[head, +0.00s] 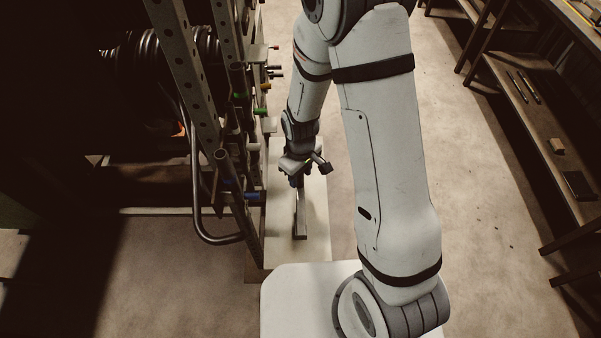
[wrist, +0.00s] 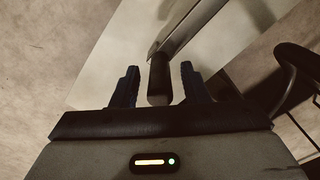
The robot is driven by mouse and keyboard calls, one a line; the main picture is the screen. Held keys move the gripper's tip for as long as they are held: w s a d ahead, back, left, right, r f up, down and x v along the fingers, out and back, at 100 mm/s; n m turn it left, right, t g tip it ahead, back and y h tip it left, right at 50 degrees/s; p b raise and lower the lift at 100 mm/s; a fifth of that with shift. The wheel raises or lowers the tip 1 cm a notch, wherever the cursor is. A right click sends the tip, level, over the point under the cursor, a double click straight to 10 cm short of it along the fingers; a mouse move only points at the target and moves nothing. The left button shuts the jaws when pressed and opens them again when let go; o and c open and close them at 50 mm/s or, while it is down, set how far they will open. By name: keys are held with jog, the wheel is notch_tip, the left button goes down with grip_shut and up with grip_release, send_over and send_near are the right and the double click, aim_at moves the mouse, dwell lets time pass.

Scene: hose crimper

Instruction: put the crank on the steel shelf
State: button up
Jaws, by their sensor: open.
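The crank shows in the wrist view as a flat grey metal arm (wrist: 192,26) with a dark cylindrical grip (wrist: 159,80). In the head view its bar (head: 300,222) lies over a pale flat surface (head: 318,240), which may be the steel shelf. My gripper (wrist: 159,68) is open, with one finger on each side of the dark grip and a visible gap at both. In the head view my gripper (head: 297,183) is above the far end of the bar, and it hides the grip there.
A dark rack (head: 196,95) with upright posts, coloured-tipped pegs and a bent tube (head: 197,205) stands close on the left of the pale surface. Wooden shelving (head: 535,105) stands at the right. The floor (head: 480,220) between is clear.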

notch_tip(320, 180, up, 11)
jog(key=shift+f, duration=0.1)
jog(key=s+d+r+m+t, duration=0.1)
jog(key=s+d+r+m, duration=0.3)
jog(key=s+d+r, duration=0.2)
jog(key=s+d+r+m+t, duration=0.2)
jog(key=s+d+r+m, duration=0.2)
jog(key=r, duration=0.7)
jog(key=s+d, duration=0.2)
jog(key=shift+s+d+r+m, duration=0.2)
jog(key=shift+s+r+m, duration=0.05)
jog(key=shift+s+m, duration=0.1)
jog(key=shift+c, duration=0.4)
